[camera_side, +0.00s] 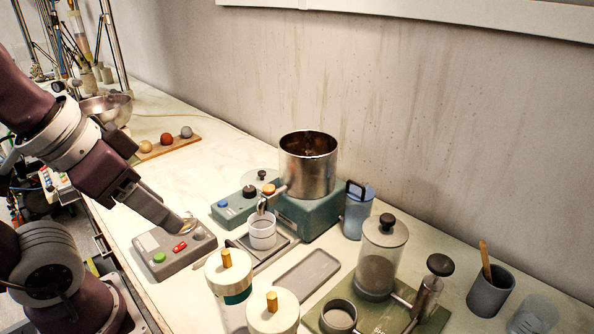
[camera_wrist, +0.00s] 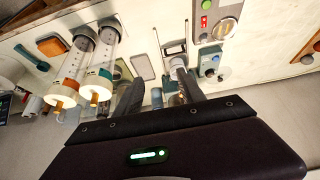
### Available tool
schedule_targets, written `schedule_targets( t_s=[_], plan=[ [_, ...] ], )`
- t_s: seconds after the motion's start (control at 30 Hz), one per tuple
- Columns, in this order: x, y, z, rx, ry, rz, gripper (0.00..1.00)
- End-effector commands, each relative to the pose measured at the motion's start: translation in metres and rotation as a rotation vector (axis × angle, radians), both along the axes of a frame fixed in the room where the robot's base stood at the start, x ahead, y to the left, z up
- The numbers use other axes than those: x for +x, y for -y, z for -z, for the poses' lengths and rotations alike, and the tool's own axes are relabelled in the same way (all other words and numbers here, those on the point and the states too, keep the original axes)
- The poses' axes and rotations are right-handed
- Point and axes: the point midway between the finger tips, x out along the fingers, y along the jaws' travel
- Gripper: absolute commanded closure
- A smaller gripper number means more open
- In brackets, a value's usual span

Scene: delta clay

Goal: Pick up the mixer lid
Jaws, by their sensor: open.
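A clear round disc with a dark knob, which looks like the mixer lid (camera_side: 262,176), lies behind the blue-green control box and left of the metal mixer pot (camera_side: 308,168). The pot stands open on a teal base (camera_side: 312,212). In the wrist view a small pale disc with a dark centre, likely the lid (camera_wrist: 224,73), shows beside the blue-green box. My gripper (camera_side: 187,225) is open and empty, above the grey button box and left of and nearer the camera than the lid. Its two dark fingers (camera_wrist: 160,92) show apart in the wrist view.
The grey button box (camera_side: 174,249) is below my gripper. The blue-green control box (camera_side: 236,207) and a white cup (camera_side: 262,232) stand in front of the lid. Two white-lidded jars (camera_side: 228,272) and a clear canister (camera_side: 382,255) crowd the front. The table left of the lid is clear.

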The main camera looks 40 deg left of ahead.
Motion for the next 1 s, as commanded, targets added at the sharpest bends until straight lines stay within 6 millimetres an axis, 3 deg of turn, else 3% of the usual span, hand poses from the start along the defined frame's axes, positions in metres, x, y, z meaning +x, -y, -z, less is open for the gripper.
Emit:
schedule_targets(
  t_s=[0.2, 0.27, 0.37, 0.43, 0.53, 0.63, 0.7, 0.8, 0.9, 1.0],
  plan=[
    [0.001, 0.0, -0.001, -0.002, -0.001, -0.001, 0.53],
    [0.009, -0.001, -0.006, -0.018, -0.012, -0.017, 0.53],
    [0.052, -0.009, -0.026, -0.096, -0.062, -0.102, 0.53],
    [0.102, -0.025, -0.038, -0.166, -0.109, -0.202, 0.53],
    [0.178, -0.063, -0.035, -0.233, -0.168, -0.361, 0.53],
    [0.248, -0.113, -0.009, -0.255, -0.217, -0.516, 0.53],
    [0.288, -0.149, 0.021, -0.244, -0.246, -0.608, 0.53],
    [0.329, -0.192, 0.068, -0.208, -0.279, -0.702, 0.53],
    [0.352, -0.222, 0.11, -0.168, -0.306, -0.755, 0.53],
    [0.363, -0.237, 0.135, -0.142, -0.319, -0.776, 0.53]
  ],
)
